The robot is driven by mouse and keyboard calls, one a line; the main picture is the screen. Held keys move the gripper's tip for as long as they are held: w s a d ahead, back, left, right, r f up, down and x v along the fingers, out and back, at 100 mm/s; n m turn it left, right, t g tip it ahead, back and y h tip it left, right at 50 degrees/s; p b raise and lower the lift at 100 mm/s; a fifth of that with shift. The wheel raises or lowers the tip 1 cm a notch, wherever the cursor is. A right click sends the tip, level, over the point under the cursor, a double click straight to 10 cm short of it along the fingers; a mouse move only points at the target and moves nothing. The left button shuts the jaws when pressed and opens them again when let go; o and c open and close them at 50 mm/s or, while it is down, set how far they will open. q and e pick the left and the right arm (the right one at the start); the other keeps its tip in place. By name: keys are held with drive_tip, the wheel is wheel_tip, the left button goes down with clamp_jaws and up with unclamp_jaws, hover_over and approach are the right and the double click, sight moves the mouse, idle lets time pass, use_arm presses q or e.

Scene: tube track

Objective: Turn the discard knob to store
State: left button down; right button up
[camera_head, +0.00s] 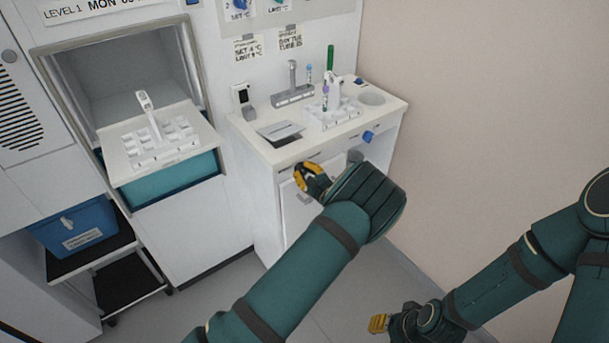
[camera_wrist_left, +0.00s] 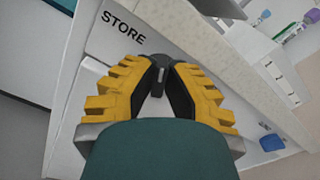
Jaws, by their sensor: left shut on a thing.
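My left gripper (camera_head: 311,178) is at the front panel of the white counter. In the left wrist view its yellow fingers (camera_wrist_left: 160,78) close on a small dark grey knob (camera_wrist_left: 159,63), which shows a pale mark. The word STORE (camera_wrist_left: 123,28) is printed on the panel to the knob's upper left. The fingers hide much of the knob, and in the head view it cannot be made out. My right gripper (camera_head: 379,323) is low near the bottom edge, away from the counter; its jaw opening is unclear.
A blue knob (camera_head: 368,136) is on the counter front (camera_wrist_left: 271,142), right of my left gripper. The counter top (camera_head: 391,111) holds a tube rack (camera_head: 334,115) with tubes. A tray (camera_head: 120,165) sits on an open drawer at left. Floor below is clear.

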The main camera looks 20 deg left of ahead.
use_arm(q)
drive_tip(key=shift+a+n+b, duration=0.1)
drive_tip(key=shift+n+b, duration=0.45)
drive_tip(key=shift+n, duration=0.65)
drive_tip(key=c, duration=1)
unclamp_jaws()
drive_tip(key=v, duration=1.2)
